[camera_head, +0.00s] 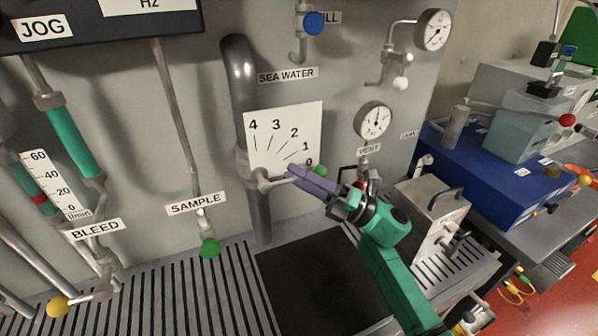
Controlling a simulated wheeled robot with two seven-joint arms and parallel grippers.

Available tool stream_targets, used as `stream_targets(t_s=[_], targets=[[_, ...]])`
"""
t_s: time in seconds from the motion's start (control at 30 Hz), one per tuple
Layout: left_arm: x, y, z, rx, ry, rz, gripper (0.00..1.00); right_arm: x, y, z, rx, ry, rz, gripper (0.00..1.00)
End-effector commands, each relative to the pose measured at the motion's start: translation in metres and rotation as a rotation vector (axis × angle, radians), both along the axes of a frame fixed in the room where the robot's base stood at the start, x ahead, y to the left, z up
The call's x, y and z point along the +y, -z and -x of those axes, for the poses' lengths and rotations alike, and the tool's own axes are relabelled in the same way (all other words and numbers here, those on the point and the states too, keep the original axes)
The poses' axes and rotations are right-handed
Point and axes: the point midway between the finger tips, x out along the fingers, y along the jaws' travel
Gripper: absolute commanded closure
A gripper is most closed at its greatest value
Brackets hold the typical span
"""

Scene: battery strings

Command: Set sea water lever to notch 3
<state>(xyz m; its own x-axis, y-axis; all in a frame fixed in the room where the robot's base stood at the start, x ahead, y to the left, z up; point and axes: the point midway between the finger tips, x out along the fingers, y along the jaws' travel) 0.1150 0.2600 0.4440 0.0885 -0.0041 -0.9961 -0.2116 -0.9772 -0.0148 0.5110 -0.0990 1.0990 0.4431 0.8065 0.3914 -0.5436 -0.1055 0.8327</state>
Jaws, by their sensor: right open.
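The sea water lever (277,182) sits on the dark vertical pipe under the "SEA WATER" label (288,75). It points right, close to the 0 mark of the white scale plate (282,125), which runs from 0 to 4. The number 3 is at the upper middle of the plate. A green knob (320,171) shows at the lever's end. My right gripper (292,175) comes in from the lower right with its purple fingers open at the lever, overlapping part of it. Whether the fingers touch it or lie around it, I cannot tell. My left gripper is not in view.
A pressure gauge (375,120) and a "VENT" label (369,150) are right of the plate. A green-knobbed sample valve (210,247) hangs to the left. A metal box (432,205) with a black handle stands at right. A black mat (318,280) lies below.

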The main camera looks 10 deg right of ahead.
Motion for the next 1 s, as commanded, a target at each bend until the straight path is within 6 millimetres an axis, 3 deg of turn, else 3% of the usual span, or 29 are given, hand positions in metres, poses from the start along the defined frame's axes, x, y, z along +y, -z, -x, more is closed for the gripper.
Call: stream_targets(t_s=[0.1, 0.2, 1.0], targets=[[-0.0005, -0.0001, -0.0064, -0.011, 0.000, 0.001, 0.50, -0.0002, 0.0009, 0.0002, 0.000, 0.000, 0.000, 0.60], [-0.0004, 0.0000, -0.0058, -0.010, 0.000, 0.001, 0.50, -0.0003, 0.0008, 0.0003, 0.000, 0.000, 0.000, 0.99], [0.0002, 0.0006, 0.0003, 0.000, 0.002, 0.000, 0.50, -0.0006, 0.0002, 0.0002, 0.000, 0.000, -0.001, 1.00]])
